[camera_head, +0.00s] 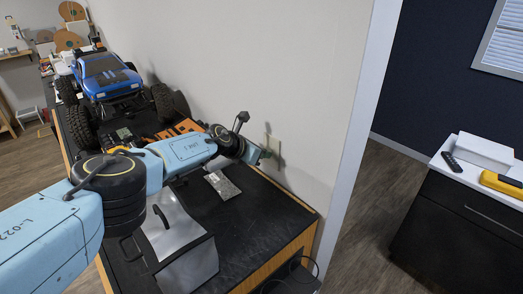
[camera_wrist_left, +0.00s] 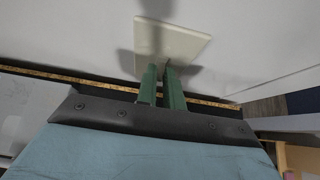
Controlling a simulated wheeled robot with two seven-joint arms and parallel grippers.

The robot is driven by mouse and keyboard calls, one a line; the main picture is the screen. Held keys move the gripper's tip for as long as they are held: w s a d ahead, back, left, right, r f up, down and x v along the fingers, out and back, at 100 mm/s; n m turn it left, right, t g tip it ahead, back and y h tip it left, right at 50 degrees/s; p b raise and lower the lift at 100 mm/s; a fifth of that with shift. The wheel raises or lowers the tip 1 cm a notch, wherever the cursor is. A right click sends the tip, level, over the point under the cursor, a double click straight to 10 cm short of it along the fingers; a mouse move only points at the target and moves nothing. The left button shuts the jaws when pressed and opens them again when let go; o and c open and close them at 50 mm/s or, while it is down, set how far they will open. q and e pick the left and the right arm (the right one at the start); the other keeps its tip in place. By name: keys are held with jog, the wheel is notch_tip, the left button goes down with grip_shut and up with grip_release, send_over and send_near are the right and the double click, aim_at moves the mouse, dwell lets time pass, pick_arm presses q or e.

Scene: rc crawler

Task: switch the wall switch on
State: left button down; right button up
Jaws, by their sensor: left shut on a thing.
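The wall switch (camera_head: 274,144) is a cream plate on the pale wall above the right end of the black workbench. It also shows in the left wrist view (camera_wrist_left: 183,45), partly in shadow. My left gripper (camera_head: 264,153) is at the lower part of the plate. In the left wrist view, its two green fingers (camera_wrist_left: 160,70) point at the plate and are close together, shut on the switch's small lever. The lever is hidden between the fingertips, so I cannot tell its position. My right gripper is in neither view.
A blue RC crawler (camera_head: 105,75) with big black tyres stands on the workbench (camera_head: 265,220). A flat grey packet (camera_head: 222,185) and a grey metallic box (camera_head: 180,235) lie below my left arm. A dark cabinet (camera_head: 455,225) stands at the right.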

pick_arm(q)
jog(key=shift+w+d+r+g+y+b, duration=0.15)
jog(key=shift+g+y+b, duration=0.2)
jog(key=shift+b, duration=0.3)
jog(key=shift+s+r+g+y+b, duration=0.1)
jog(key=shift+g+y+b, duration=0.25)
jog(key=shift+b, duration=0.25)
